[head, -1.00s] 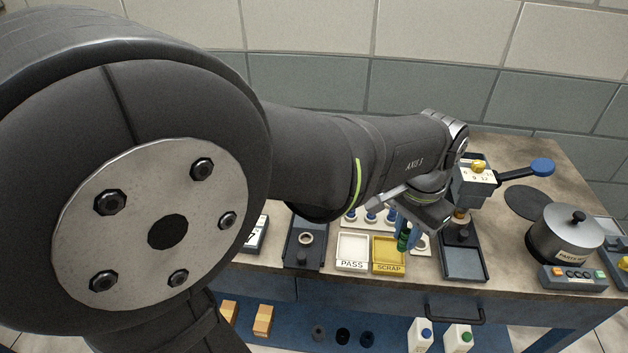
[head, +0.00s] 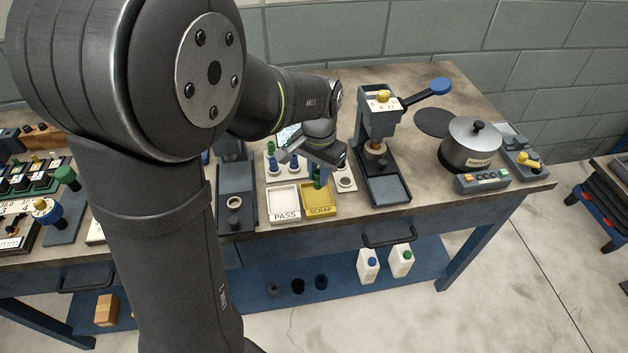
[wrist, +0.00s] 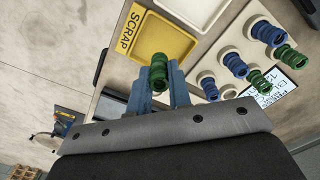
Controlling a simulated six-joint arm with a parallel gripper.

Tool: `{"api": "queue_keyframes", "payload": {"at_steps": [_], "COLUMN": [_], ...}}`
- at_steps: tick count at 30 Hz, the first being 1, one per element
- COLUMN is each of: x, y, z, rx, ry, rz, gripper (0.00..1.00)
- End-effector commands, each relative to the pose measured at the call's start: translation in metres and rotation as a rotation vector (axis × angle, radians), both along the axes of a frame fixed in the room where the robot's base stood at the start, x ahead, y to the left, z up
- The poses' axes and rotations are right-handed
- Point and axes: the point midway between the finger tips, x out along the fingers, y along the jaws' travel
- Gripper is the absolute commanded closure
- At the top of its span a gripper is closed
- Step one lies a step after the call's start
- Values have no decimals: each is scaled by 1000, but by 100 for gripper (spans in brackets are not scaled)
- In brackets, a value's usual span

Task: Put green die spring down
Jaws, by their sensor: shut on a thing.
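A green die spring (wrist: 158,74) is between the blue fingers of my gripper (wrist: 160,88) in the wrist view. The gripper is shut on it. In the head view the spring (head: 317,181) hangs below my gripper (head: 320,172), at the back edge of the yellow SCRAP tray (head: 321,208). In the wrist view it overlaps the rim of that tray (wrist: 155,42). I cannot tell its exact height. The SCRAP tray looks empty. The white PASS tray (head: 285,205) is beside it on the left and also looks empty.
Several blue and green springs stand in a white rack (wrist: 226,92) close behind the trays. A press with a blue-knobbed lever (head: 378,125) stands right of the gripper. A lidded pot (head: 472,148) is farther right. A dark fixture (head: 235,205) stands left of the PASS tray.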

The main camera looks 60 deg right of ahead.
Motion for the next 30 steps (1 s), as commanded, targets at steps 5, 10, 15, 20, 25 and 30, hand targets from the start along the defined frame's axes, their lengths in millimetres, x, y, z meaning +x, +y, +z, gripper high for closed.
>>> {"api": "queue_keyframes", "payload": {"at_steps": [5, 10, 15, 20, 25, 30], "x": [3, 3, 3, 2, 2, 2], "y": [0, 0, -1, 0, -1, 0], "z": [-12, -37, -42, -42, -45, -45], "rx": [2, 3, -1, 0, -1, 0], "ry": [0, 1, 0, 0, 0, 0], "rz": [0, 0, 0, 0, 0, 0], "gripper": [100, 100, 100, 100, 68, 60]}}
